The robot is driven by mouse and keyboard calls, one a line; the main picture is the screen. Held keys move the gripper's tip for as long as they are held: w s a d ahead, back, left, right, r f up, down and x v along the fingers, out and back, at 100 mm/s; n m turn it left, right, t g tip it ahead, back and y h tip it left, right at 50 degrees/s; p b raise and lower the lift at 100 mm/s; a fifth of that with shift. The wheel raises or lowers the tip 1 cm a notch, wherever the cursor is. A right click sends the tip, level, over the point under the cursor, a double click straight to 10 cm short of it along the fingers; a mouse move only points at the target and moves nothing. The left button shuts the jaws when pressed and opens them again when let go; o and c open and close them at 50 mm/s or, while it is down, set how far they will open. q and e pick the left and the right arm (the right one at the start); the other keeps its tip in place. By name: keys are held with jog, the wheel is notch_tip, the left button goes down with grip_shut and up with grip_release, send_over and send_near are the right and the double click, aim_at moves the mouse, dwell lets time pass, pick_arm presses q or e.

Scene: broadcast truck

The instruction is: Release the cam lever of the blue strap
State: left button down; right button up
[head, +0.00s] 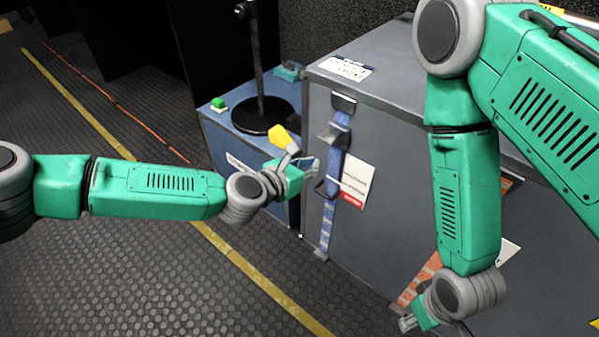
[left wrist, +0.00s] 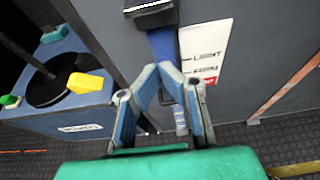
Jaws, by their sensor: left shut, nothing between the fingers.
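The blue strap (head: 333,190) runs down the front of a large grey case (head: 385,140). It also shows in the left wrist view (left wrist: 162,45). A dark grey cam buckle (head: 331,134) sits on its upper part, and shows at the top of the left wrist view (left wrist: 150,9). A dark loop-shaped part (head: 325,188) sits lower on the strap. My left gripper (head: 311,165) is shut and empty, just left of the strap, between these parts in the picture. In the left wrist view its fingers (left wrist: 160,70) overlap the strap; contact cannot be told. My right gripper (head: 407,322) is low at the right, its fingers small and unclear.
A lower blue case (head: 222,140) stands left of the grey case, carrying a round black stand base (head: 263,117), a green block (head: 218,103) and a yellow piece (head: 281,137). A white label (head: 356,182) is right of the strap. An orange strap (head: 420,281) is farther right.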

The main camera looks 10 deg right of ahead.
aim_at(330, 135)
pick_arm(q)
jog(key=w+d+r, duration=0.1)
jog(key=d+r, duration=0.1)
jog(key=r, duration=0.1)
jog(key=shift+w+d+b, duration=0.25)
jog(key=shift+w+b, duration=0.1)
jog(key=shift+b, duration=0.05)
jog(key=shift+d, duration=0.1)
